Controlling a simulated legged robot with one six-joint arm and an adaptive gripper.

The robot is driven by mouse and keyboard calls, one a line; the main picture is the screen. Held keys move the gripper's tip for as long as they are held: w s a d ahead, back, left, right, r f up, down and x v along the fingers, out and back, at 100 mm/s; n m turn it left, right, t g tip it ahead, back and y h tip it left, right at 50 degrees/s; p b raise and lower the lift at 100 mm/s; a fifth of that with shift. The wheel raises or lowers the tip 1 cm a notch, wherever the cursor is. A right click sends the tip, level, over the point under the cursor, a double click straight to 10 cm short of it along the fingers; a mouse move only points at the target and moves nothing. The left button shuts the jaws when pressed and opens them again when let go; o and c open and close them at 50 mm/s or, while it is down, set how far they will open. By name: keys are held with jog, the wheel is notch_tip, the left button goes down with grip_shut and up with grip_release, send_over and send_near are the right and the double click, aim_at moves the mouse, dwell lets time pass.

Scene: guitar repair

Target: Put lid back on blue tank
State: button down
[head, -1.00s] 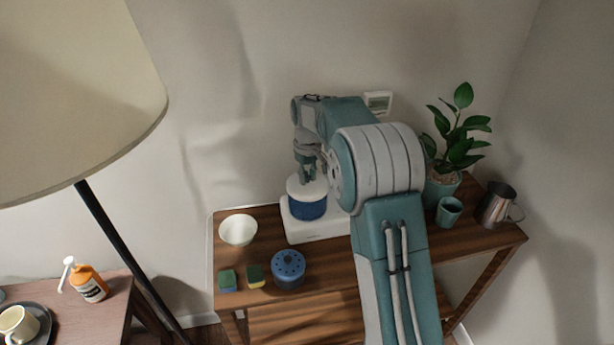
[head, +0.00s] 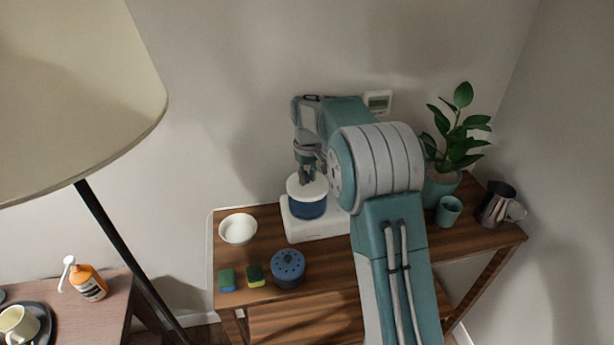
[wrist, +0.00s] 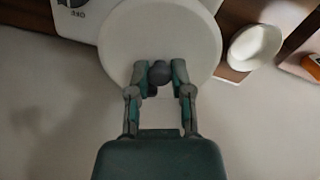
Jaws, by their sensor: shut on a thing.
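The lid is a round white disc with a grey knob; it shows in the head view (head: 299,188) and large in the wrist view (wrist: 190,35). It sits at the top of the blue tank (head: 308,208), and in the head view it looks level and close to the rim. I cannot tell whether it is fully seated. My gripper (head: 309,178) is above the lid, its fingers shut on the knob, as the wrist view also shows (wrist: 160,75). The tank stands on a white base (head: 318,230) and is hidden under the lid in the wrist view.
A lamp shade (head: 70,90) hangs at the left.

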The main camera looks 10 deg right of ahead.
dwell(0.3)
jog(key=shift+c, duration=2.2)
grip_release()
jog(key=o, duration=0.4)
jog(key=shift+o, duration=0.2)
jog(key=shift+r, duration=3.5)
